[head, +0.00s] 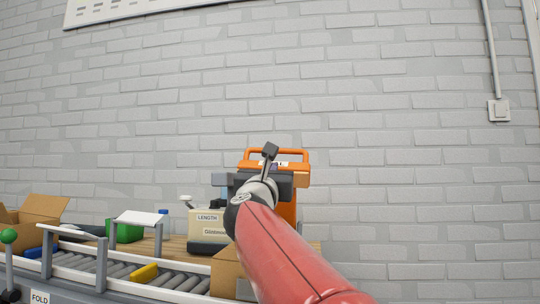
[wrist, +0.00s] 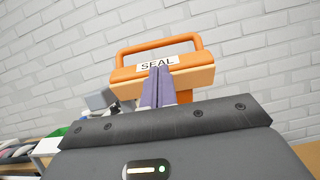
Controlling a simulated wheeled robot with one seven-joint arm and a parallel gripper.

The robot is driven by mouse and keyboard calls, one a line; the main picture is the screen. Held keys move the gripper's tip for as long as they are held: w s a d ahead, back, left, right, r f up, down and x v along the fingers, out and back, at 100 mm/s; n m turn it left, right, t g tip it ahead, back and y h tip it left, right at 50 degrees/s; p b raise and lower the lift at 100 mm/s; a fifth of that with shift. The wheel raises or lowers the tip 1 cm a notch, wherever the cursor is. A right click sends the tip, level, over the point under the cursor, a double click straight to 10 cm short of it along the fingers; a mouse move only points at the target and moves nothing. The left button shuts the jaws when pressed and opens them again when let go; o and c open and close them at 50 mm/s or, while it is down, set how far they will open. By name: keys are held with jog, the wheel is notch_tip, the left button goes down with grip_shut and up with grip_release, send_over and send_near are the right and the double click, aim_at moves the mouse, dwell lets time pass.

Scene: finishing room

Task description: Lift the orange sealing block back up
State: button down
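The orange sealing block (wrist: 190,72) has a white SEAL label, a pale lower edge and an orange loop handle (wrist: 160,46) on top. It fills the upper middle of the wrist view, on an orange post. In the head view the block's handle (head: 290,151) shows behind my red arm, against the wall. My gripper (wrist: 160,70) has its two purple fingers side by side with no clear gap. The fingertips overlap the block's front just below the label, under the handle. Nothing shows between them; I cannot tell whether they touch the block. My arm hides the block's lower part in the head view.
A roller conveyor (head: 190,284) runs along the lower left. A beige LENGTH box (head: 208,222), a green bin (head: 126,231) and an open cardboard box (head: 38,212) stand left of the sealer. The brick wall is close behind; the space above the handle is clear.

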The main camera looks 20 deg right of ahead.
jog(key=p+x, duration=0.3)
jog(key=x, duration=0.5)
jog(key=shift+w+d+r, duration=0.1)
jog(key=shift+w+r, duration=0.05)
jog(key=shift+r, duration=0.05)
jog(key=shift+w+d+r, duration=0.15)
jog(key=shift+w+d, duration=0.2)
jog(key=shift+w, duration=0.15)
